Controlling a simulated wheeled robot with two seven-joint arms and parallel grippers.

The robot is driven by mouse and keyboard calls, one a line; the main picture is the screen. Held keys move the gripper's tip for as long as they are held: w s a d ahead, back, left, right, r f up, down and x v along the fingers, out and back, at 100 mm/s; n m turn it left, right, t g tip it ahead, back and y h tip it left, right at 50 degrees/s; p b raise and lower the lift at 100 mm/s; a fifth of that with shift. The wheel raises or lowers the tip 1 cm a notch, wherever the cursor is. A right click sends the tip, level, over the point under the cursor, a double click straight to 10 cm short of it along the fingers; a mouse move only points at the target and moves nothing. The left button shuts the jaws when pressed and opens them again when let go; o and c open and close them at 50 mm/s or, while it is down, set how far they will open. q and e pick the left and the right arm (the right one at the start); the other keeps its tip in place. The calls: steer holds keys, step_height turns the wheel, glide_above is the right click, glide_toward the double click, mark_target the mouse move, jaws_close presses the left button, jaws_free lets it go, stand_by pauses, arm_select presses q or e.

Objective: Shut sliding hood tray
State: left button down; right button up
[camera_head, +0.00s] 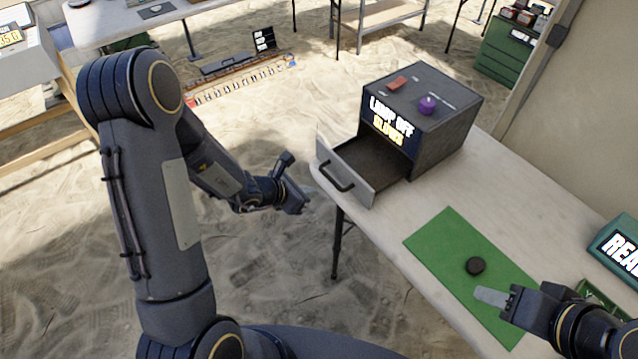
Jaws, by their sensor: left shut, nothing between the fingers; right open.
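The dark grey hood box (452,112) stands on the pale table. Its sliding tray (375,160) is pulled out toward the left, with a light front panel and a black handle (337,178). The tray's visible inside looks empty. My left gripper (306,192) is shut and empty, off the table's edge, just left of the tray front and apart from it. My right gripper (490,297) is open and low over the green mat (440,232), near a small dark round object (475,265); it does not hold it.
The box has a purple knob (427,105), a red switch (397,84) and a lit "LAMP OFF" sign (391,120). A green case with a sign (618,245) stands at the right edge. The table (520,200) is bare between box and mat. Sand lies left of the table.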

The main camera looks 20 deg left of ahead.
mark_target(342, 169)
arm_select(q)
steer(key=w+d, duration=0.1)
steer(key=w+d+r, duration=0.1)
steer(key=shift+w+p, duration=0.4)
steer(key=w+d+b, duration=0.1)
steer(key=w+d, duration=0.1)
steer(key=w, duration=0.1)
steer(key=w+d+b, duration=0.1)
steer(key=w+d, duration=0.2)
steer(key=shift+w+f+b, duration=0.1)
steer(key=shift+b, duration=0.2)
steer(key=w+d, duration=0.4)
steer(key=w, duration=0.1)
steer(key=shift+w+d+p, duration=0.15)
steer(key=shift+w+p, duration=0.1)
steer(key=shift+p, duration=0.05)
steer(key=shift+w+d+r, duration=0.1)
steer(key=shift+r, duration=0.15)
